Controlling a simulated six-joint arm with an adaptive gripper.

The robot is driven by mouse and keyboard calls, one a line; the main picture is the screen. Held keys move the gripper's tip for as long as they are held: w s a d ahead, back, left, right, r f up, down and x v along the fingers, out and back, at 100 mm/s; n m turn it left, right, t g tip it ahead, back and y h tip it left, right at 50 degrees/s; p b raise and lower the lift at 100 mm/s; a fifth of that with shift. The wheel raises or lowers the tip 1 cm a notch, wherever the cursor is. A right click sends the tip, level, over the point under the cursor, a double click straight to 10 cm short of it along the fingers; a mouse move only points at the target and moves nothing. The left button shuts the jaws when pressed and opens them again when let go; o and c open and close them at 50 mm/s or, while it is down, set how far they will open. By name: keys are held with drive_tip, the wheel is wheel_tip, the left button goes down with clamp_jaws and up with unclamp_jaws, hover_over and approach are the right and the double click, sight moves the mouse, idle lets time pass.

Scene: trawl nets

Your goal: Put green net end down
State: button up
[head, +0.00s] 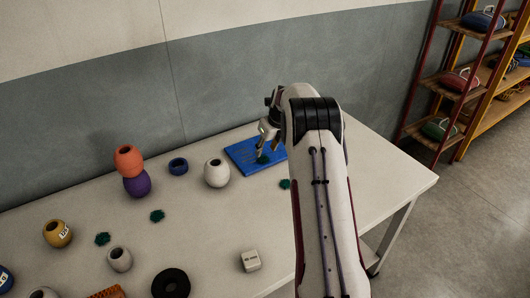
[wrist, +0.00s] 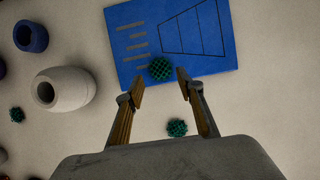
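A dark green net piece (head: 263,159) lies on or just above the blue board (head: 243,150); I cannot tell whether it touches. In the wrist view, this green net piece (wrist: 160,69) is just beyond and between the fingertips, with a gap on each side. The blue board (wrist: 205,62) there has printed bars and a net outline. My gripper (head: 264,150) points down over the board and is open. In the wrist view, my gripper (wrist: 161,80) has its two fingers apart. A second green net piece (wrist: 177,128) lies on the table between the fingers, off the board.
A white round float (head: 217,173) and a blue ring (head: 178,166) stand left of the board. An orange float (head: 128,160) sits on a purple one (head: 137,184). More green pieces (head: 157,216) lie on the table.

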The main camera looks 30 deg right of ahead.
drive_tip(key=v, duration=0.7)
drive_tip(key=shift+r, duration=0.15)
drive_tip(key=shift+r, duration=0.1)
idle(0.6)
drive_tip(key=s+a+r+n, duration=1.7)
drive_tip(key=a+r, duration=0.2)
drive_tip(key=a, duration=0.2)
drive_tip(key=s+a+f+n, duration=0.1)
drive_tip(key=s+a+n, duration=0.4)
drive_tip(key=s+n, duration=0.4)
drive_tip(key=s+a+f+n+t, duration=0.1)
drive_tip(key=s+a+n, duration=0.4)
drive_tip(key=s+n, duration=0.5)
drive_tip(key=s, duration=0.7)
drive_tip(key=shift+f, duration=0.15)
